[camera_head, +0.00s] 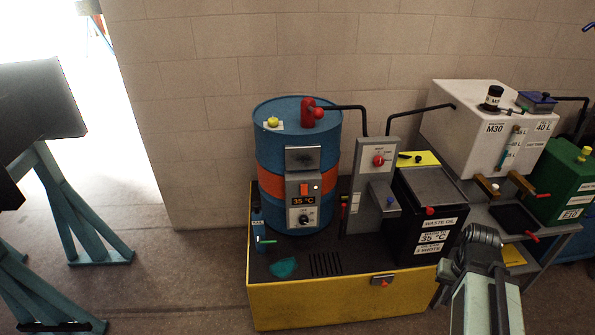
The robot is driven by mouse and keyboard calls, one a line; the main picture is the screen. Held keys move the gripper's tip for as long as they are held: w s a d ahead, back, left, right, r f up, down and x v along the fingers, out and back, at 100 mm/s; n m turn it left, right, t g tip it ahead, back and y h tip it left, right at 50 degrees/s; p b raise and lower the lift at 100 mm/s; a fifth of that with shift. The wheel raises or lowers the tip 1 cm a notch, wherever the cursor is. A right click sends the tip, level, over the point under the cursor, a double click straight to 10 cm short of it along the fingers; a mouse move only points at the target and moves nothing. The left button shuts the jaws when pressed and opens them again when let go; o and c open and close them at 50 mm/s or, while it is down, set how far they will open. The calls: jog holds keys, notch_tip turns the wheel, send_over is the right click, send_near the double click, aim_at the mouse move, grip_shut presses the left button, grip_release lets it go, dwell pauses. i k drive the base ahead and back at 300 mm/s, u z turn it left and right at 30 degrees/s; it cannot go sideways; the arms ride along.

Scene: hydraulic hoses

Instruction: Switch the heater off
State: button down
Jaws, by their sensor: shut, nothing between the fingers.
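The heater is an orange band (270,183) around a blue drum (270,143). A small light beside the switch looks pale; which way the switch is tipped is too small to tell. My gripper (480,236) is at the lower right, in front of the black waste oil box, well to the right of the heater and apart from it. It is shut and empty.
The drum stands on a yellow-sided spill pallet (340,302) with a teal rag (284,268). A grey panel with a red knob (379,160), a black waste oil box (428,214), a white tank (470,130) and a green can (565,185) stand to the right.

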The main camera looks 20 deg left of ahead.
aim_at(304, 187)
jog(key=z, duration=1.25)
jog(key=i, duration=0.6)
jog(key=u, duration=3.7)
jog(key=i, duration=1)
jog(key=z, duration=0.1)
